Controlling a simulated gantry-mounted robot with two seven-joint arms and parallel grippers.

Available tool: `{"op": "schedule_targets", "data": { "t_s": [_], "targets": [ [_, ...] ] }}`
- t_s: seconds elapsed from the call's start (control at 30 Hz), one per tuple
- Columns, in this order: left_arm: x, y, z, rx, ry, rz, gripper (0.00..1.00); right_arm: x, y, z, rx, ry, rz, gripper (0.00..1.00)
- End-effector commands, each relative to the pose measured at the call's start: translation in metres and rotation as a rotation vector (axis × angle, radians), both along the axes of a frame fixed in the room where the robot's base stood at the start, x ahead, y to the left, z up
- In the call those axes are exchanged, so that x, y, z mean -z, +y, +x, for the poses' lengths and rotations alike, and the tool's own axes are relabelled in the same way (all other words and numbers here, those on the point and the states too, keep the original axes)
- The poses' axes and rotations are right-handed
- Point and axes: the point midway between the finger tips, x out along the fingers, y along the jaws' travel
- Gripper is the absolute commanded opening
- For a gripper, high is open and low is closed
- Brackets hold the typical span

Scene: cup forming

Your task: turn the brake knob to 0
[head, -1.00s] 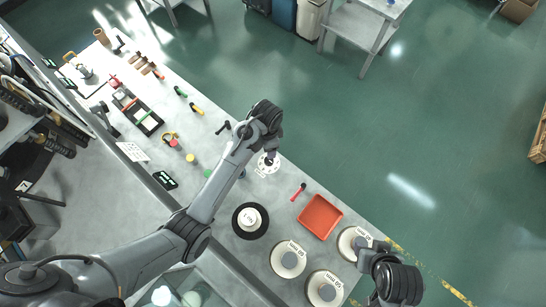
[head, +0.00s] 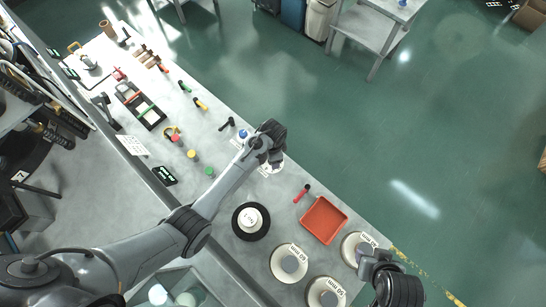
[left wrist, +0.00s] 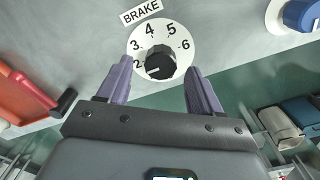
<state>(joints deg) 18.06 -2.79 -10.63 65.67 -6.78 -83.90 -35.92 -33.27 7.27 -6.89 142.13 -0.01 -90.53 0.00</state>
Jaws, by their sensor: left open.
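The brake dial (left wrist: 184,35) is a white disc under a BRAKE label (left wrist: 141,12), with numbers 2 to 6 visible around a black knob (left wrist: 160,62). A pale mark on the knob points to the lower left; I cannot tell at which number. The lower numbers are hidden. In the head view the dial (head: 277,168) is mostly hidden by my left gripper (head: 275,160). My left gripper (left wrist: 158,68) is open, its purple fingers on either side of the knob with gaps. My right gripper (head: 373,262) is at the lower right; its fingers are unclear.
A blue knob (left wrist: 302,15) is beside the dial; it also shows in the head view (head: 243,134). A red-handled tool (head: 301,194), an orange tray (head: 324,220) and labelled discs (head: 290,263) lie along the bench. Open floor lies beyond the bench edge.

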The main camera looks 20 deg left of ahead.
Motion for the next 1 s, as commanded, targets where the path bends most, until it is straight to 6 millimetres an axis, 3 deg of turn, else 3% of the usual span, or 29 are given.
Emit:
{"op": "schedule_targets", "data": {
  "t_s": [0.2, 0.5, 0.87, 1.0],
  "targets": [
    [0.0135, 0.0002, 0.0002, 0.000, -0.001, 0.001, 0.65, 0.0016, 0.0001, 0.0003, 0.001, -0.001, 0.000, 0.43],
    [0.0148, 0.0002, 0.0001, 0.000, -0.001, 0.001, 0.65, 0.0014, 0.0016, 0.0005, 0.005, 0.000, 0.007, 0.43],
    [0.0147, 0.0001, -0.0001, 0.000, 0.000, 0.000, 0.12, 0.0014, 0.0024, 0.0005, 0.007, -0.001, 0.010, 0.43],
    [0.0145, 0.0001, -0.0001, -0.003, 0.000, 0.000, 0.09, 0.0010, 0.0023, 0.0005, 0.007, -0.001, 0.010, 0.43]
  ]
}}
